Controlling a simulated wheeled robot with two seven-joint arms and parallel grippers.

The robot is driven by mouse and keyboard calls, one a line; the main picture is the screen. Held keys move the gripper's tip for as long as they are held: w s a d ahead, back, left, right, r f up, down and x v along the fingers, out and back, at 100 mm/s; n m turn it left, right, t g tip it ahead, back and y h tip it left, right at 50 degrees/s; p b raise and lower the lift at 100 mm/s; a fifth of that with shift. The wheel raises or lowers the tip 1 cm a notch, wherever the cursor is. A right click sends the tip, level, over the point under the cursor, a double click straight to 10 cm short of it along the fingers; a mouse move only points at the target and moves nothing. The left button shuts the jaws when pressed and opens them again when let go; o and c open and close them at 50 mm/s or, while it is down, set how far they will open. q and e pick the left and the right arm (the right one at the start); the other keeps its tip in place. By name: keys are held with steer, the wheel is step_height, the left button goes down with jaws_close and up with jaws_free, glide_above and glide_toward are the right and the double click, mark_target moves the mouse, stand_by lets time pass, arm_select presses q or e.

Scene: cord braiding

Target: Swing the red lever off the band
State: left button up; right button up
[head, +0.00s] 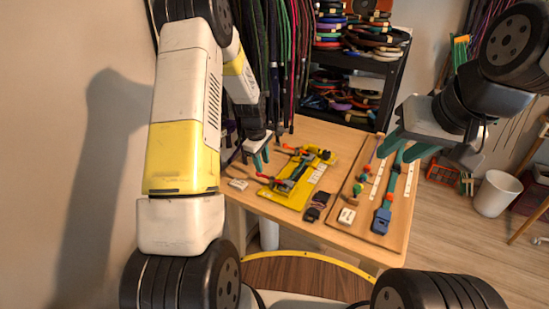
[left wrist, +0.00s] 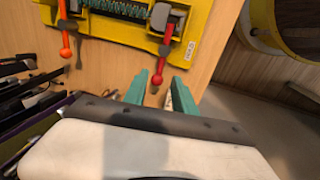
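The red lever (left wrist: 165,51) sits at the right end of the yellow fixture (left wrist: 203,18) in the left wrist view, its ball tip pointing toward my left gripper (left wrist: 157,85). That gripper is open; the ball tip appears between its teal fingertips, and I cannot tell whether they touch it. The dark braided band (left wrist: 115,9) runs along the fixture beside the lever; where they meet is unclear. In the head view the red lever (head: 265,177) is small, just below my left gripper (head: 262,164). My right gripper (head: 407,149) is open and empty above the right board.
An orange lever (left wrist: 65,40) stands at the fixture's other end. A wooden board (head: 405,225) with a blue-handled tool (head: 382,219) lies on the right of the table (head: 240,197). A dark rolled band (head: 317,206) lies between. A black shelf (head: 385,100) stands behind.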

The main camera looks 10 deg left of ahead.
mark_target(264, 176)
arm_select(q)
steer(key=f, duration=0.4)
steer(key=w+f, duration=0.1)
steer(key=f, duration=0.1)
steer(key=shift+d, duration=0.2)
jaws_close()
steer(key=shift+r, duration=0.1)
stand_by(1.0)
